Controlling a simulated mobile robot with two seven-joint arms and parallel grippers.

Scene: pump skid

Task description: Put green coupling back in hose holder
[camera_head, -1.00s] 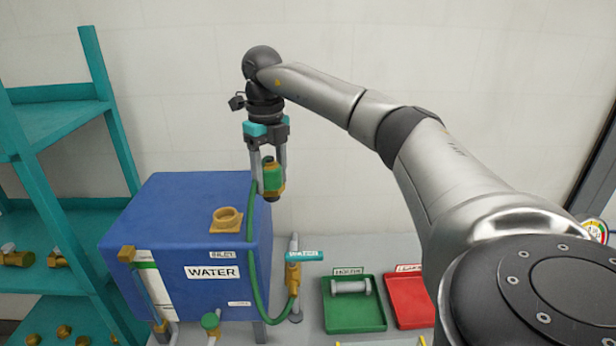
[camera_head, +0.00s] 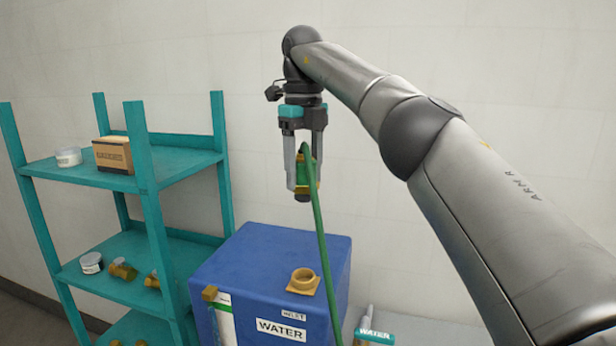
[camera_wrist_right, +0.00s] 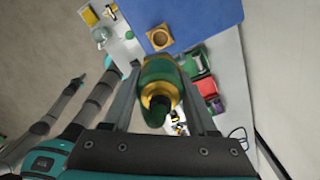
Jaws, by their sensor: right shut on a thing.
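My right gripper (camera_head: 304,186) is shut on the green coupling (camera_head: 308,170), a green and brass fitting with a dark lower end. It hangs upright in the air above the blue water tank. A green hose (camera_head: 319,230) runs from the coupling down in front of the tank. The hose holder cannot be made out in the head view. My left gripper is not in view in the head view.
The blue water tank (camera_head: 240,262) has a brass inlet (camera_head: 304,281) on top. A teal shelf (camera_head: 150,178) at left holds a cardboard box (camera_head: 113,155), jars and brass fittings. Green and red trays show in the right wrist view, the red one (camera_wrist_right: 207,87) to the right.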

